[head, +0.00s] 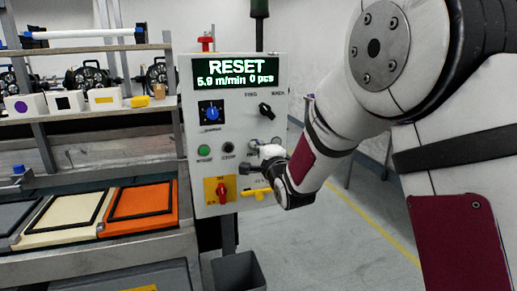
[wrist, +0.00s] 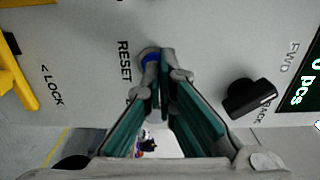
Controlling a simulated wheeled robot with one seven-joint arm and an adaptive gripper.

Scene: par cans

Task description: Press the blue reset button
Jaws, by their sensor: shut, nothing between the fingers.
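The blue reset button (wrist: 150,57) is in the wrist view, beside the printed word RESET on the grey panel. My gripper (wrist: 160,60) is shut and empty, its fingertips overlapping the button and hiding part of it. I cannot tell whether the fingertips touch it. In the head view my arm reaches in from the right to the lower right of the control panel (head: 228,75), and I cannot make out the blue button there. The panel's display (head: 235,73) reads RESET, 5.9 m/min and 0 pcs.
A black selector knob (wrist: 250,98) sits right of my fingers in the wrist view. A yellow part (wrist: 15,75) is at the left. In the head view, a blue dial (head: 211,110), a green button (head: 204,151) and a red switch (head: 221,191) share the panel. A grey bin (head: 238,272) stands below.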

